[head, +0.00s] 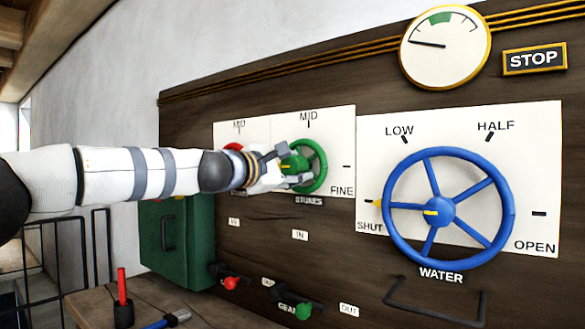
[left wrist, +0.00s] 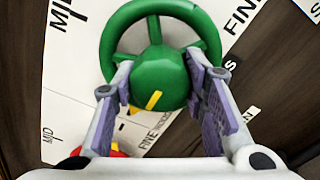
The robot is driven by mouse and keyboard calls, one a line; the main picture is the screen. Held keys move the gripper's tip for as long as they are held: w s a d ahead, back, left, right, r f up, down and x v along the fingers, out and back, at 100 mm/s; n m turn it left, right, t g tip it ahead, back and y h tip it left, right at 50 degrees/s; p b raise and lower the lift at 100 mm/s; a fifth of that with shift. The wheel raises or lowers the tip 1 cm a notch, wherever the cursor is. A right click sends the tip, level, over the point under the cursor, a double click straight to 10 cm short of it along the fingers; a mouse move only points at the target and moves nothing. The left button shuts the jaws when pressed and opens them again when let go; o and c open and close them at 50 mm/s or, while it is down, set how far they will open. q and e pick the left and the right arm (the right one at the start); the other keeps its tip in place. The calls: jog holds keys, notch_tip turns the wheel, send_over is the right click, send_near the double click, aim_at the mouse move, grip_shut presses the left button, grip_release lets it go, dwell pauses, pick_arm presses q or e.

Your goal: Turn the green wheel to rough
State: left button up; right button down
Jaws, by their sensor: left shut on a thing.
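The green wheel (head: 320,173) stands on a white dial plate marked MID above and FINE at the right, over the label STONES. The plate's left side is hidden behind my left gripper (head: 286,166). In the left wrist view, the green wheel (left wrist: 191,17) has its rim at the top. My left gripper (left wrist: 157,98) has its fingers on both sides of the thick hub and is shut on it. A yellow mark (left wrist: 154,100) shows on the hub between the fingers. I cannot read which label it points to. My right gripper is not in view.
A blue WATER wheel (head: 507,210) is at the right, below a gauge (head: 445,45) and a STOP sign (head: 534,59). A red wheel (head: 233,146) is partly hidden behind my arm. Red and green lever handles (head: 303,311) stick out below. A green box (head: 185,240) is at the left.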

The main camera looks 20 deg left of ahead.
pick_arm(q)
jog(key=o, duration=1.2)
jog(key=shift+d, duration=0.2)
jog(key=shift+c, duration=0.2)
jog(key=shift+a, duration=0.15)
jog(key=v, duration=1.2)
jog(key=shift+r, duration=0.1)
